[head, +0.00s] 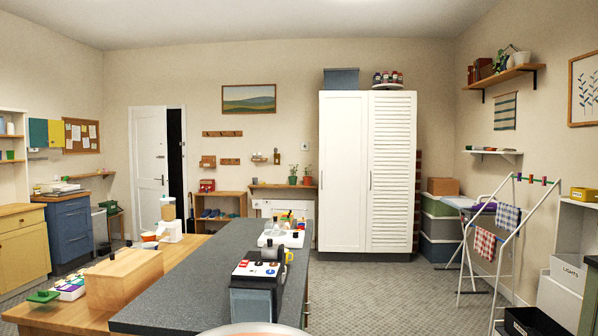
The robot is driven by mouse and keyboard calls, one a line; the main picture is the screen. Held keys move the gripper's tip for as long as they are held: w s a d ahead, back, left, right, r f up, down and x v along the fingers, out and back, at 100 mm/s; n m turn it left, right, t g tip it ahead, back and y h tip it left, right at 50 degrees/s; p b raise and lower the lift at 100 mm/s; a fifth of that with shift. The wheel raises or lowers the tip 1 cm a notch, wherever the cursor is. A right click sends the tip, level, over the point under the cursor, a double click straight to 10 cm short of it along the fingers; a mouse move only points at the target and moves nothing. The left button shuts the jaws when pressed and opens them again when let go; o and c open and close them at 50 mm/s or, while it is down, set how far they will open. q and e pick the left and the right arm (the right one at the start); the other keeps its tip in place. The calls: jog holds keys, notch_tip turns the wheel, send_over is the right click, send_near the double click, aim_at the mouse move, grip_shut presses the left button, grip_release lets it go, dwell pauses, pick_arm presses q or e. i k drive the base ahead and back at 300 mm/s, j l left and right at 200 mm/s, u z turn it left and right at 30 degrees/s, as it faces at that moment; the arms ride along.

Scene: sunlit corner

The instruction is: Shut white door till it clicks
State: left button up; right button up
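The white door (147,160) stands ajar in the back wall, left of centre in the head view. A dark gap (175,155) shows between the door and the right side of its frame. The foot of the door is partly hidden by the furniture in front. Neither of my grippers shows in the head view.
A grey-topped counter (205,270) and a wooden table (85,312) fill the near middle and left. A tall white cabinet (342,170) stands at the back. Grey carpet (375,290) is clear to the counter's right; a drying rack (490,240) stands farther right.

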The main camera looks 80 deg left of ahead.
aim_at(148, 126)
jog(key=u, duration=3.65)
jog(key=i+j+u, duration=0.2)
jog(key=i+u, duration=0.65)
jog(key=i+j+u, duration=0.15)
jog(key=i+u, duration=0.25)
jog(key=i, duration=0.3)
jog(key=i+l+u, duration=0.1)
jog(key=i+u, duration=0.25)
jog(key=i, duration=0.3)
jog(key=i+j+z, duration=0.1)
jog(key=i, duration=1.4)
jog(key=i+z, duration=0.35)
jog(key=i, duration=0.35)
jog(key=i+j+z, duration=0.15)
jog(key=i+z, duration=0.15)
jog(key=i, duration=0.4)
jog(key=i+l+z, duration=0.1)
jog(key=i+z, duration=0.35)
jog(key=i, duration=0.2)
jog(key=i+j+z, duration=0.1)
jog(key=i+z, duration=0.35)
jog(key=i, duration=0.15)
